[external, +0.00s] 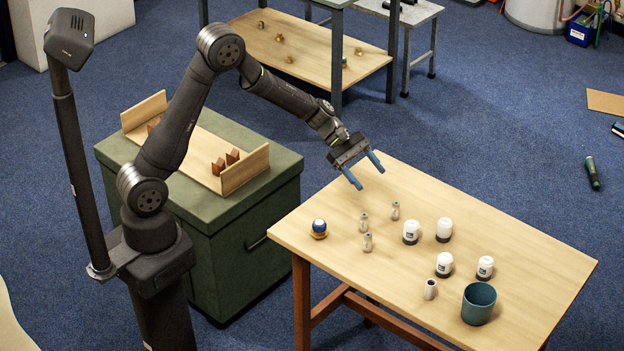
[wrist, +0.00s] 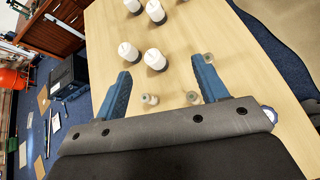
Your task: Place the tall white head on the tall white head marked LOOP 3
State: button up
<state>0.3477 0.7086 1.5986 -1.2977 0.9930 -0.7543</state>
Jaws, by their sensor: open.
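Several white heads with dark bases stand upright on the wooden table. In the external view there is a back-left one (external: 411,231), a back-right one (external: 444,229), a front-left one (external: 444,264) and a front-right one (external: 485,267). Some carry a small dark label, too small to read, so I cannot tell which is LOOP 3. Their heights look similar. Two heads stand close together in the wrist view, a left one (wrist: 128,52) and a right one (wrist: 155,61). My gripper (external: 368,179) is open and empty, above the table's far left part, apart from every head.
Small grey fittings (external: 367,242) stand left of the heads, near a blue-and-white ball on a wooden base (external: 319,228). A teal cup (external: 479,304) and a small white jug-like piece (external: 430,289) are at the front. The table's right end is clear. A green cabinet (external: 255,250) stands left.

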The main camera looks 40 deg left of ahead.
jog(key=w+a+r+n+t+h, duration=0.1)
jog(key=w+a+n+t+h, duration=0.15)
jog(key=n, duration=0.25)
send_near(414, 224)
jog(key=d, duration=0.1)
jog(key=d+f, duration=0.1)
jog(key=d, duration=0.1)
jog(key=shift+w+f+g+y, duration=0.1)
jog(key=shift+f+g+y, duration=0.25)
jog(key=shift+w+r+x, duration=0.1)
jog(key=shift+r+x, duration=0.05)
jog(key=shift+x, duration=1.4)
jog(key=shift+w+r+x, duration=0.15)
jog(key=shift+x, duration=1.35)
jog(key=shift+d, duration=0.15)
jog(key=shift+c, duration=0.3)
jog(key=c, duration=1.1)
jog(key=shift+c, duration=0.2)
jog(key=shift+r, duration=0.2)
